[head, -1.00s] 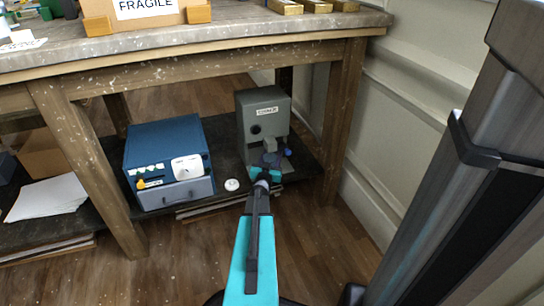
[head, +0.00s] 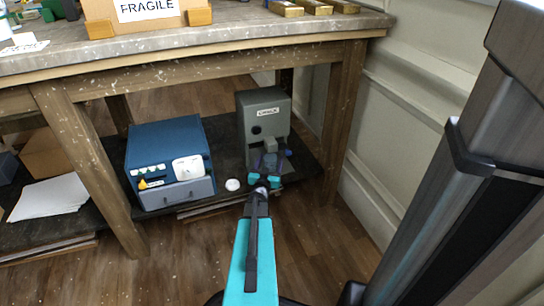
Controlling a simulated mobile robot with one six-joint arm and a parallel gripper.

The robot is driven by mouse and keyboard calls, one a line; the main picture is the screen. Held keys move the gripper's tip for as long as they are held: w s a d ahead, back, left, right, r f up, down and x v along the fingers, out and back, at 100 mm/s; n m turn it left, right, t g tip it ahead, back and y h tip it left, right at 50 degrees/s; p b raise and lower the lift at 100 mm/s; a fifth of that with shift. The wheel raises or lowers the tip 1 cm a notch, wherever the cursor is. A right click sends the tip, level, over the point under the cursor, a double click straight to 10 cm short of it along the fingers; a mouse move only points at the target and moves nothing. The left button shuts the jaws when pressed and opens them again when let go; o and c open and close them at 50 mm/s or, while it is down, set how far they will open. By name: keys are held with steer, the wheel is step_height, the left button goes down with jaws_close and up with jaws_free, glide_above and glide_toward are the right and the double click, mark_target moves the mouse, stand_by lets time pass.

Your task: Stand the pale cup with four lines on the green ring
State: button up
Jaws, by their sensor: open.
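My gripper (head: 264,180) is open, with its teal fingers apart, in front of the grey machine (head: 262,112) on the lower shelf. A small dark blue object (head: 270,161) is at the machine's front, just beyond my fingers; I cannot tell whether they touch it. A small white round thing (head: 232,184) lies on the shelf to the left of my gripper; no lines can be made out on it. I cannot pick out the pale cup with four lines or the green ring in this view.
A blue box-shaped device (head: 165,145) with knobs and a white dial stands left of the machine. A wooden leg (head: 345,115) and a panelled wall are to the right. The worktop (head: 235,28) overhangs the shelf. White paper (head: 50,198) lies at the left.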

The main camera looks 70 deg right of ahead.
mark_target(269, 166)
steer(key=a, duration=0.2)
steer(key=a+p, duration=0.1)
steer(key=a, duration=0.2)
steer(key=s+a+p, duration=0.1)
steer(key=a, duration=0.2)
steer(key=shift+a, duration=0.1)
steer(key=shift+s, duration=0.1)
stand_by(0.6)
